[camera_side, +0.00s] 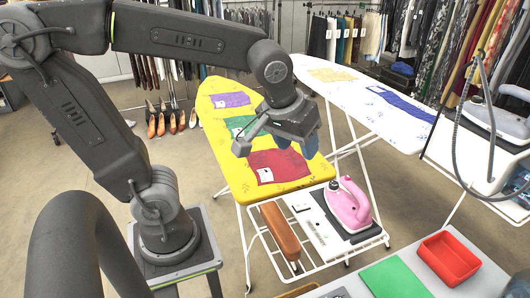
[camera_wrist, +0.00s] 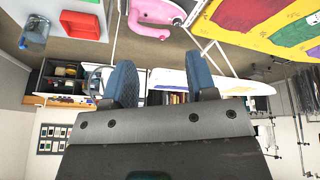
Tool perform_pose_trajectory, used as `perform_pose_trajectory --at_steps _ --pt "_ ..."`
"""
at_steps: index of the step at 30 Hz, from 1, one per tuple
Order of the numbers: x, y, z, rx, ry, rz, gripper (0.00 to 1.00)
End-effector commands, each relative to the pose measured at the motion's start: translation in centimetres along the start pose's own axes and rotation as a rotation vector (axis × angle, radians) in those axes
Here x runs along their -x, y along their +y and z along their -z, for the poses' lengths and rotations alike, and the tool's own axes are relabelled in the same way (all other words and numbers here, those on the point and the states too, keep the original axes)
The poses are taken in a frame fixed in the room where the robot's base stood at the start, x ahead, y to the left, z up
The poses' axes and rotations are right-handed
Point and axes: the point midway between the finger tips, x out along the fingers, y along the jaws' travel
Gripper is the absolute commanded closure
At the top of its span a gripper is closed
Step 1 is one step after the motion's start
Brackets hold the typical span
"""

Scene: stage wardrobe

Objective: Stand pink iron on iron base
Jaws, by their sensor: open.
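The pink iron (camera_side: 349,204) is at the right of the white wire rack at the near end of the yellow ironing board. It is over the dark iron base (camera_side: 364,235); I cannot tell exactly how it rests there. Part of the iron (camera_wrist: 156,12) also shows upside down at the top of the wrist view. My gripper (camera_side: 279,145) is open and empty above the yellow board, up and left of the iron. Its two blue-padded fingers (camera_wrist: 161,78) stand apart in the wrist view with nothing between them.
The yellow ironing board (camera_side: 224,165) carries folded cloths. A brown wooden block (camera_side: 280,231) lies on the rack left of the iron. A red tray (camera_side: 448,258) and green mat (camera_side: 396,278) are at the lower right. A white ironing board (camera_side: 355,99) stands behind.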

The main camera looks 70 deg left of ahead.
Motion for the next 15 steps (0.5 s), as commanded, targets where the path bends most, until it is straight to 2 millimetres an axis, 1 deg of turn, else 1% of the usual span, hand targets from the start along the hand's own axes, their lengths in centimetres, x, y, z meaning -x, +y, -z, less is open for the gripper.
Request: perform_pose_trajectory --at_steps 1,3,6,9,15 --pt "0.8 -0.8 -1.4 -0.083 0.020 -0.030 0.48" --pt "1.4 -1.6 -2.9 -0.200 0.041 -0.062 0.48" --pt "1.8 -2.2 -4.5 -0.326 0.069 -0.093 0.48" --pt "1.9 -2.6 -5.5 -0.405 0.088 -0.109 0.48" --pt "1.9 -2.7 -5.9 -0.445 0.095 -0.116 0.48"
